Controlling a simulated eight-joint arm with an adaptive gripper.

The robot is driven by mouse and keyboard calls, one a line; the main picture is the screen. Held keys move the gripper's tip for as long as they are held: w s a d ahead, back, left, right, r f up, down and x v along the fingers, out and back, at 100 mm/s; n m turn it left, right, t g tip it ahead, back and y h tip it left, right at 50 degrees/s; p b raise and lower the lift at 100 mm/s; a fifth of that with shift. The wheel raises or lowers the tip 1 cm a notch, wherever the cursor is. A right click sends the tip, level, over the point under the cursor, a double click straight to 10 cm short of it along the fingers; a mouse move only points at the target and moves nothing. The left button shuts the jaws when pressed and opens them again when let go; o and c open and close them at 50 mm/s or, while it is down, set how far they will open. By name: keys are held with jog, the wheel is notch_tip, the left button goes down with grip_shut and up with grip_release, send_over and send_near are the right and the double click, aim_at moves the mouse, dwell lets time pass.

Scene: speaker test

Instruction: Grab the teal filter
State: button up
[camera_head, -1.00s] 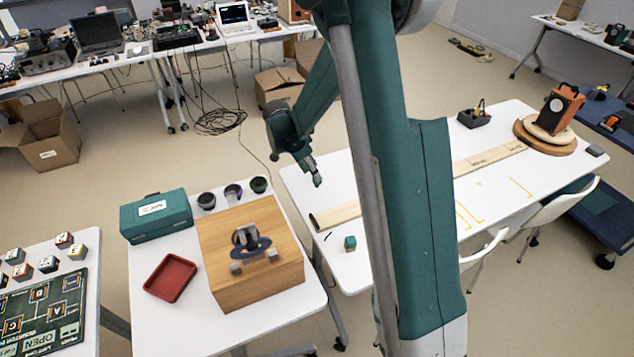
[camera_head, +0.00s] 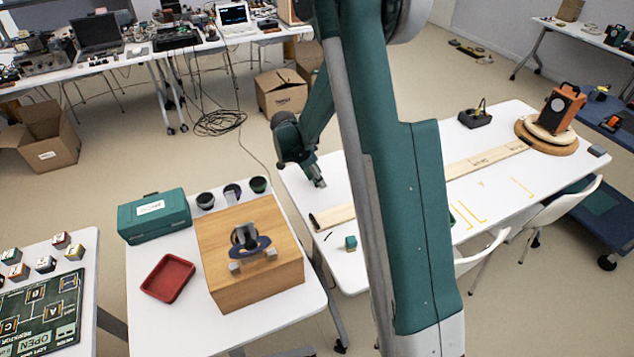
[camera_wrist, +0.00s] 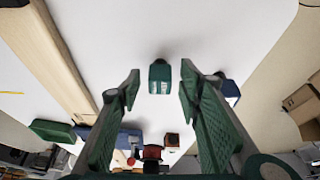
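The teal filter, which I take to be the small teal block (camera_head: 351,243), stands on the white table near its left front edge. In the wrist view the same block (camera_wrist: 160,77) shows ahead, centred in the gap between the fingers. My gripper (camera_head: 319,184) is above the table, behind and to the left of the block in the head view, and apart from it. The wrist view shows my gripper (camera_wrist: 160,71) open with nothing held.
A long wooden strip (camera_head: 486,158) lies on the table behind the block. An orange device (camera_head: 561,105) stands on round discs at the far right. On the left table are a wooden box (camera_head: 262,285), a red tray (camera_head: 167,278), a teal case (camera_head: 153,215) and dark cups (camera_head: 205,200).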

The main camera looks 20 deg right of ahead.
dwell(0.4)
jog(key=c, duration=0.9)
jog(key=shift+r, duration=0.15)
jog(key=shift+r+p, duration=1.15)
jog(key=shift+r, duration=3.75)
